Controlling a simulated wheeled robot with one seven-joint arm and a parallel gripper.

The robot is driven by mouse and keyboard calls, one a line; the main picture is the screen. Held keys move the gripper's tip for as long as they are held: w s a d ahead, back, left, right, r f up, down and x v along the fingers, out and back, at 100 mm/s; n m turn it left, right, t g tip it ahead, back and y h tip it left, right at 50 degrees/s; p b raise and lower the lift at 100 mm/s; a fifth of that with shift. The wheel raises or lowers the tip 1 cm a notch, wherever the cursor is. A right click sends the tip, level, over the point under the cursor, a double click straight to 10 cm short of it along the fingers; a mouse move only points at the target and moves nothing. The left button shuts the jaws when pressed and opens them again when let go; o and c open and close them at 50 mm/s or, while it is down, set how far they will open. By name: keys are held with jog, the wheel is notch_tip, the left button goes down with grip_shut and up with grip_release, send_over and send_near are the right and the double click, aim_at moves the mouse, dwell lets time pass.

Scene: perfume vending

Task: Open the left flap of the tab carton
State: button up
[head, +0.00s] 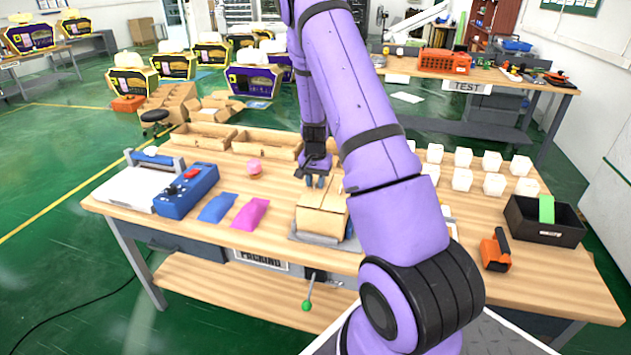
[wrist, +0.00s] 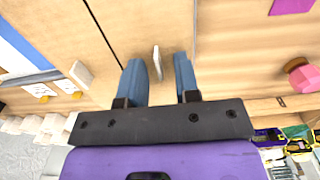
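The tab carton (head: 322,222) is a tan cardboard box on the packing table, with its top flaps (wrist: 150,25) shown close up in the wrist view. A dark seam runs between the flaps. A thin pale tab (wrist: 157,62) stands up between my two fingertips, with a gap on each side. A second pale tab (wrist: 80,73) stands to the left in the wrist view. My gripper (head: 318,182) is open, over the far part of the carton top; its blue-grey fingers also show in the wrist view (wrist: 158,78). My arm hides the carton's right side in the head view.
A blue control box (head: 186,190), a blue packet (head: 217,208) and a pink packet (head: 250,214) lie left of the carton. A pink object (head: 255,168) stands behind them. Wooden trays (head: 266,143) are at the back; white cubes (head: 462,179) and a black bin (head: 545,222) are right.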

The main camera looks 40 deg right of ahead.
grip_shut()
